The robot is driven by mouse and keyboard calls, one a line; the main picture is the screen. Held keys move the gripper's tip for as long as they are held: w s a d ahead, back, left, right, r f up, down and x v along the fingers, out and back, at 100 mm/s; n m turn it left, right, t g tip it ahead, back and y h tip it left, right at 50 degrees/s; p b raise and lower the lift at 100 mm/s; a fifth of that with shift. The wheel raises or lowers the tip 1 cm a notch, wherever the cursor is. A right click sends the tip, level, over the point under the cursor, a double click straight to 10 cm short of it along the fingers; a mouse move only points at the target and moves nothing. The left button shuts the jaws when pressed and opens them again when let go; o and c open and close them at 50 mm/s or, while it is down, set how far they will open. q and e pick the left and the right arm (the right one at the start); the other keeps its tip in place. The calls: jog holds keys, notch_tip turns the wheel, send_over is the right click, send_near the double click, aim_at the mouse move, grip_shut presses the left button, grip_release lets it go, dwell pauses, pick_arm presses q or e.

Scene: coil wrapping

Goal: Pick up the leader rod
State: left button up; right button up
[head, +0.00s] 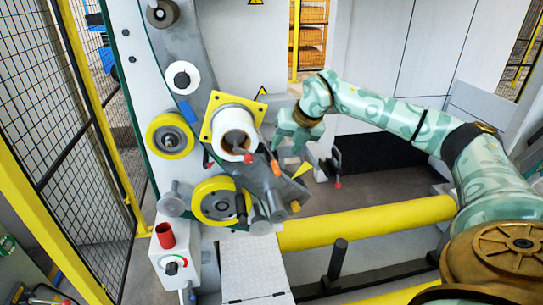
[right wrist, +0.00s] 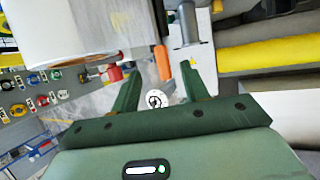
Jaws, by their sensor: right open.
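My right gripper (head: 287,147) is open beside the wrapping machine, to the right of the white roll on its yellow square plate. A short orange rod (head: 275,167) shows just below its fingertips. In the right wrist view, the orange rod (right wrist: 160,45) lies beyond and roughly between the two open green fingers (right wrist: 160,72), apart from them. I cannot tell for sure that it is the leader rod. A red-tipped handle (right wrist: 112,74) sits left of the fingers. A small white disc (right wrist: 156,99) shows between the finger bases. My left gripper is not in view.
The white roll (head: 235,127) and yellow rollers (head: 170,136) stand left of the gripper. A red-tipped arm (head: 335,175) sticks out at its right. A yellow rail (head: 370,220) crosses below. A mesh fence (head: 70,140) closes the left side.

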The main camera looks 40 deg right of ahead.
aim_at(276, 162)
jog(key=p+x, duration=0.1)
jog(key=x, duration=0.5)
jog(key=shift+f+p, duration=0.15)
jog(key=shift+p, duration=0.2)
jog(key=shift+w+f, duration=0.15)
jog(key=shift+f, duration=0.2)
jog(key=shift+r, duration=0.1)
grip_shut()
